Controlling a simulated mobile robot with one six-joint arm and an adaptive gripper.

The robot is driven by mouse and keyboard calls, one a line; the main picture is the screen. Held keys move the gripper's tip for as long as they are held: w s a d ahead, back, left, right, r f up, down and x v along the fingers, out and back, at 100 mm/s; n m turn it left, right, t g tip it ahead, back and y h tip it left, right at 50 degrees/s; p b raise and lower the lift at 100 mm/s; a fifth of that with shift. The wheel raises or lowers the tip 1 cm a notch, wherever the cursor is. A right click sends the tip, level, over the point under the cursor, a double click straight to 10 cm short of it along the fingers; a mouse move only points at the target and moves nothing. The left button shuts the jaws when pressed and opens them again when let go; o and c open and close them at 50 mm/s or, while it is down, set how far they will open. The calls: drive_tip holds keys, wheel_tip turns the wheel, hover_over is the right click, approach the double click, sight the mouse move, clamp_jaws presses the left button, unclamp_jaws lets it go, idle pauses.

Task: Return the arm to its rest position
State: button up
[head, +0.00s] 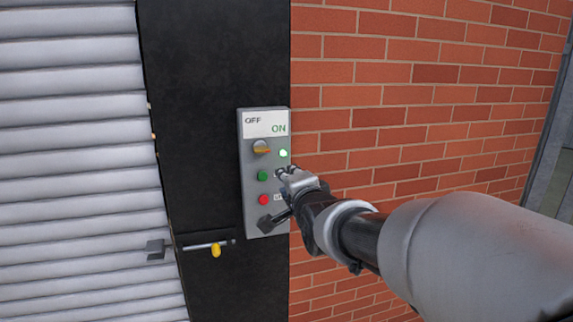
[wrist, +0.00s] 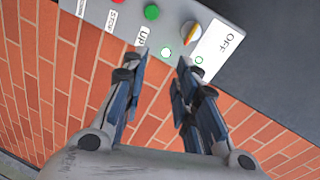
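My gripper (head: 273,197) is in front of the grey control box (head: 248,190), over its lower right part. In the wrist view my gripper (wrist: 160,67) has its two fingers apart with nothing between them. The box has an OFF/ON label, an orange-and-grey rotary knob (head: 261,147), a lit pale-green lamp (head: 283,153), a green button (head: 263,175) and a red button (head: 263,200). The knob (wrist: 190,32) and green button (wrist: 152,12) also show in the wrist view. My arm reaches in from the lower right. Whether a fingertip touches the box is unclear.
The box hangs on a black panel (head: 215,70) between a white slatted shutter (head: 70,130) and a red brick wall (head: 430,100). A bar with a yellow tag (head: 215,250) sticks out at lower left. A grey frame (head: 550,150) stands at the right edge.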

drive_tip(key=s+d+f+n+g+h, duration=0.1)
drive_tip(key=s+d+f+n+g, duration=0.2)
drive_tip(key=s, duration=1)
drive_tip(key=s+d+f+n+g+h, duration=0.1)
drive_tip(key=s+d+f+n+g, duration=0.3)
drive_tip(key=s+d+f, duration=0.3)
drive_tip(key=s+d+f+n+g+h, duration=0.1)
drive_tip(key=s+d+f+n+g, duration=0.3)
drive_tip(key=s, duration=1.4)
wheel_tip(320, 180, down, 3)
drive_tip(key=shift+s+d+r+n+h, duration=0.25)
drive_tip(key=shift+d+n+h, duration=0.2)
drive_tip(key=shift+n, duration=0.35)
drive_tip(key=shift+c, duration=0.3)
